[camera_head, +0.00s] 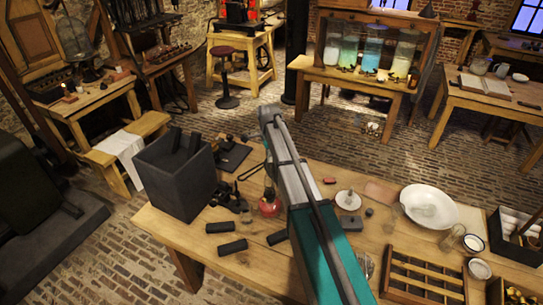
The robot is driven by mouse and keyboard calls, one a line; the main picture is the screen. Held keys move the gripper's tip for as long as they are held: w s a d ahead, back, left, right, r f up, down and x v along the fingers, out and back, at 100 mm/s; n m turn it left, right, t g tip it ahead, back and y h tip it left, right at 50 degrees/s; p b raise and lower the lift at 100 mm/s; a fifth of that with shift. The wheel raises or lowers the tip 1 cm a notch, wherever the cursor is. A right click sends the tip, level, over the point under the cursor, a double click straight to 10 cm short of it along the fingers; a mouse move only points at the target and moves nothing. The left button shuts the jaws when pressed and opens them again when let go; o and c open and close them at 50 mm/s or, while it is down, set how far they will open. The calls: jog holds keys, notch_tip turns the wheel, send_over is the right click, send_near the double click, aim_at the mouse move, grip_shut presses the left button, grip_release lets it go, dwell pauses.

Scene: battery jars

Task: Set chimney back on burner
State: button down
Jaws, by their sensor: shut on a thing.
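A small red lamp (269,204) with its burner stands on the wooden workbench (215,262), just left of my arm. No glass chimney can be made out on it, though my arm is close beside it. Clear glass pieces stand near the white basin, one at its left (394,217) and one at its front (452,238); I cannot tell whether either is the chimney. My arm runs from the bottom edge up across the middle of the picture. My gripper is not seen, and whatever it holds is hidden.
A dark open box (177,178) stands on the bench at left, with dark blocks (233,247) in front. A white basin (429,206), a compartmented wooden tray (425,279) and a white cup (473,243) stand at right. Some bare bench top shows at front left.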

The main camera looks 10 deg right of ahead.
jog(key=shift+f+b, duration=0.8)
jog(key=shift+f, duration=0.05)
jog(key=shift+c, duration=1.5)
grip_release()
jog(key=shift+r, duration=0.15)
